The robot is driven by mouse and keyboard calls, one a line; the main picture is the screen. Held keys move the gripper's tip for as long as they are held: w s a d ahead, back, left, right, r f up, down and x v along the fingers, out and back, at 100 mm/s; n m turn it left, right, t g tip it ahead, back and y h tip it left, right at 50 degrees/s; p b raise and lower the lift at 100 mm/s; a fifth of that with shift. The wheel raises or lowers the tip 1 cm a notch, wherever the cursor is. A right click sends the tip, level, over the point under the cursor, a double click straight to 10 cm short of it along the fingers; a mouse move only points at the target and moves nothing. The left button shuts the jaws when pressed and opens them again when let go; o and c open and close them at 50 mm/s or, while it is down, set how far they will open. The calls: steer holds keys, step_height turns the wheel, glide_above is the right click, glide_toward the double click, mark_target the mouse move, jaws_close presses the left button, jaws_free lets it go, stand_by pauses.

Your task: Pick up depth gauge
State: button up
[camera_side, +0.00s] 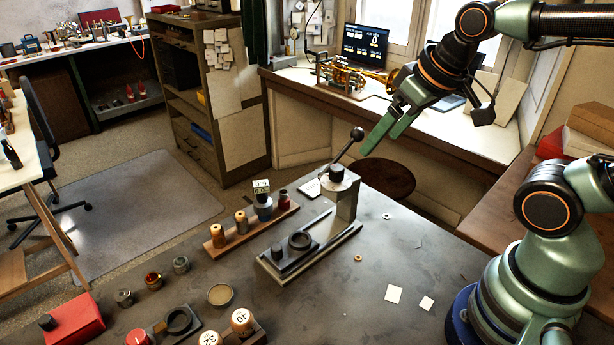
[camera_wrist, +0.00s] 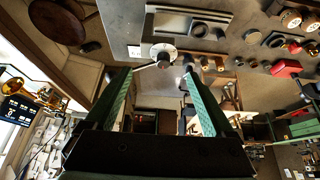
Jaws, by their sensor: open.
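What looks like the depth gauge (camera_side: 262,188), a small box with a lit display on a blue-grey round body, stands upright at the wooden rack (camera_side: 218,243) in the side view. I cannot pick it out for certain in the wrist view. My gripper (camera_side: 382,143) has long green fingers, spread apart with nothing between them. The wrist view also shows the open fingers (camera_wrist: 158,73), pointing toward the press.
The lever press (camera_side: 342,195), with a black-knobbed lever, stands right of the gauge. Spools share the rack. Small pots, a red box (camera_side: 75,318) and numbered wooden pieces (camera_side: 241,320) lie at the front left. White cards (camera_side: 394,294) lie on the mostly clear right side.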

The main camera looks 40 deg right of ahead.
steer(key=w+a+r+m+g, duration=0.2)
steer(key=w+m, duration=0.4)
steer(key=w, duration=0.1)
steer(key=m+g, duration=0.4)
steer(key=m, duration=1)
glide_above(263, 197)
steer(key=d, duration=0.1)
steer(key=f, duration=1)
steer(key=shift+w+d+f, duration=0.1)
steer(key=shift+w, duration=0.15)
steer(key=shift+w+f+m, duration=0.15)
steer(key=shift+f+m, duration=0.25)
steer(key=shift+f, duration=0.2)
step_height(263, 197, down, 6)
steer(key=shift+r, duration=0.1)
steer(key=shift+w+a+f, duration=0.1)
steer(key=shift+a+f, duration=0.05)
steer(key=shift+f, duration=1.25)
steer(key=shift+w+a+f, duration=0.1)
steer(key=shift+f, duration=1.3)
jaws_close()
steer(key=shift+r, duration=0.1)
